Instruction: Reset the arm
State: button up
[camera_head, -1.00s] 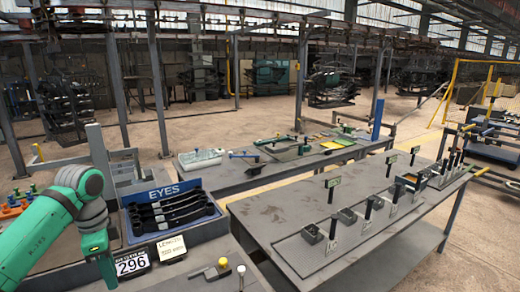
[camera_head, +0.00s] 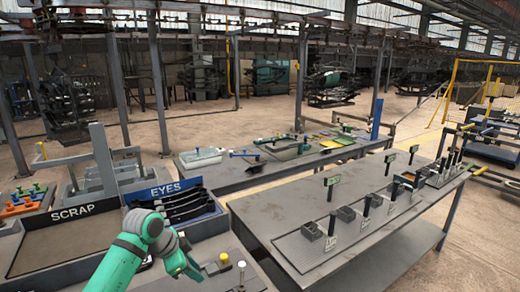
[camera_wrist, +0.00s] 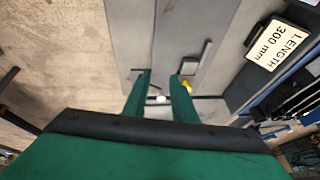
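My green arm reaches in from the lower left in the head view, and my gripper (camera_head: 188,268) hangs at its end over the near table. In the wrist view my gripper (camera_wrist: 158,82) shows two green fingers standing apart with nothing between them, so it is open and empty. Below it on the near table (camera_head: 245,278) are a yellow-topped piece (camera_head: 223,259) and a white-topped pin (camera_head: 241,266). The arm hides part of the blue EYES bin (camera_head: 215,208) and its black springs (camera_head: 180,202).
A SCRAP tray (camera_head: 50,243) is left of the EYES bin. A LENGTH 300 mm sign (camera_wrist: 275,42) shows in the wrist view. A grey table with small bins and posts (camera_head: 275,215) stands at right.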

jog(key=w+d+f+n+t+h, duration=0.1)
jog(key=w+d+f+t+h, duration=0.15)
jog(key=d, duration=0.85)
jog(key=w+d+f+n+t+h, duration=0.1)
jog(key=w+d+f+t+h, duration=0.15)
jog(key=d, duration=0.95)
jog(key=s+d+f+n+t, duration=0.5)
jog(key=s+d+f+n, duration=0.15)
jog(key=d, duration=0.25)
jog(key=s+a+f+n+t+y, duration=0.1)
jog(key=s+a+f+n+y, duration=0.25)
jog(key=s, duration=0.95)
jog(key=s+a+f+n+t+y, duration=0.1)
jog(key=s+f+n+y, duration=0.4)
jog(key=s, duration=0.8)
jog(key=s+a+r+m, duration=0.2)
jog(key=s+a, duration=0.2)
jog(key=s, duration=0.6)
jog(key=s+a+r+m, duration=0.2)
jog(key=s+a+r, duration=0.1)
jog(key=s, duration=0.8)
jog(key=shift+a+r+m, duration=0.25)
jog(key=shift+a+m, duration=0.05)
jog(key=shift+a, duration=0.15)
